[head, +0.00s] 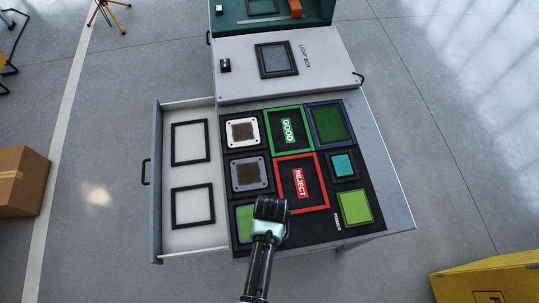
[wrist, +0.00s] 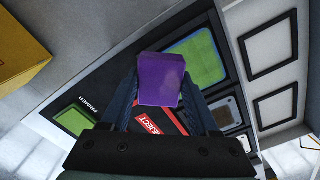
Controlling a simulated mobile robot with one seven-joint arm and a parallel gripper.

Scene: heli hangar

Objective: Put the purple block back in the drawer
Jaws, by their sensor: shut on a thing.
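My gripper (wrist: 165,92) is shut on a purple block (wrist: 160,80), which shows between its two fingers in the wrist view. The block is hidden behind my gripper there. The drawer (head: 192,240) is pulled out on the left side of the bench. Its pale floor has two empty black square frames (head: 190,142) (head: 193,205). The drawer also shows at the right of the wrist view (wrist: 288,85).
The mat holds a green GOOD frame (head: 268,128), the REJECT frame (head: 327,190) and several framed pads and plates. A light box (head: 240,48) stands behind. A cardboard box (head: 18,180) is on the floor at left, and a yellow case (head: 480,283) at right.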

